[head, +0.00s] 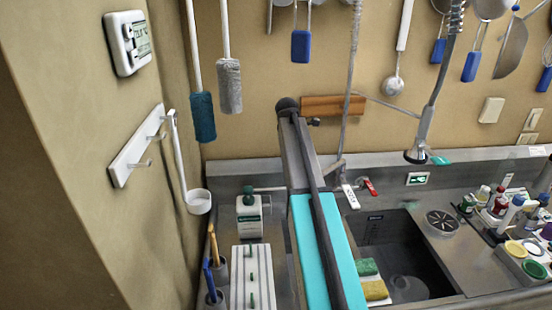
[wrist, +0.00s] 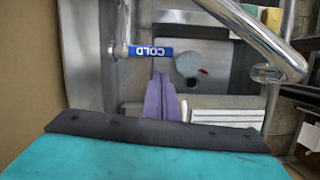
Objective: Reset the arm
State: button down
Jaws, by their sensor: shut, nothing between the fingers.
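My gripper (wrist: 162,78) shows in the wrist view as two purple fingers. They are together with nothing between them, in front of a dark bar and a teal surface at the bottom. The fingertips point toward a metal sink area, just below a blue tap label reading COLD (wrist: 151,52), upside down. I cannot tell whether they touch anything. In the head view I cannot make out the gripper; a long dark and teal shape that looks like my arm runs up the middle.
In the head view, a sink (head: 385,245) with a green sponge (head: 366,267) and a yellow sponge (head: 375,290) lies right of centre. Several bottles crowd the right. A spray hose (head: 436,85) hangs above. Utensils hang on the wall.

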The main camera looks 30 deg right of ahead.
jog(key=shift+f, duration=0.15)
jog(key=b+x, duration=0.5)
jog(key=x, duration=0.4)
jog(key=shift+s, duration=0.15)
dwell(0.6)
